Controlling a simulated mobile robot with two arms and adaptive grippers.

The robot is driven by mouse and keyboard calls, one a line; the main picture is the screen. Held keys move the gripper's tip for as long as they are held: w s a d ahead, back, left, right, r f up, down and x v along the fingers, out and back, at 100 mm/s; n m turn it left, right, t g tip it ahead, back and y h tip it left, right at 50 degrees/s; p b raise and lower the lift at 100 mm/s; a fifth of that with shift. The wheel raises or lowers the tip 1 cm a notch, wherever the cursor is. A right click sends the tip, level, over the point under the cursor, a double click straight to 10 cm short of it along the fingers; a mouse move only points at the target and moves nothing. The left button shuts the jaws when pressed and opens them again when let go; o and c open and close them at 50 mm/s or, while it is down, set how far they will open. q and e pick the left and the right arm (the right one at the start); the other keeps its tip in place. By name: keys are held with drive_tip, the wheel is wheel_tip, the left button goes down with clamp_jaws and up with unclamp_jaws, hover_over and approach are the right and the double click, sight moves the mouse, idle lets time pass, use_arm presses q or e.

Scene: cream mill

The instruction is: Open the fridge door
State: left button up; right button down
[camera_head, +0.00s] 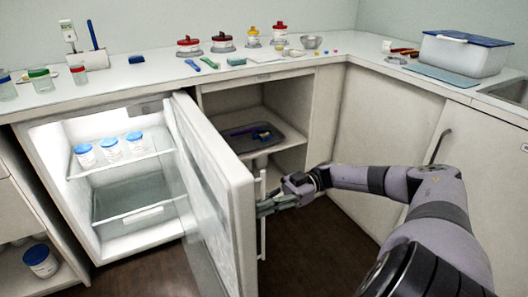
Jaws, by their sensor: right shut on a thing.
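The fridge (60,150) stands under the counter at the left, its lit inside showing. Its white door (213,190) is swung well open toward me, standing edge-on near the middle of the view. A long white upright handle (263,228) shows on the door's outer side. My right gripper (262,206) reaches in from the right and is shut on the handle; its fingertips are partly hidden by the door edge. My left gripper is not in view.
Several blue-lidded jars (110,149) stand on the fridge's upper shelf, above a clear drawer (140,200). An open cupboard with a dark tray (250,137) is behind the door. Jars and tools line the counter (150,75). Dark floor lies free in front.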

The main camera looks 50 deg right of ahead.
idle(0.3)
drive_tip(key=c, duration=1.7)
unclamp_jaws()
drive_tip(key=v, duration=1.2)
drive_tip(key=shift+d, duration=0.1)
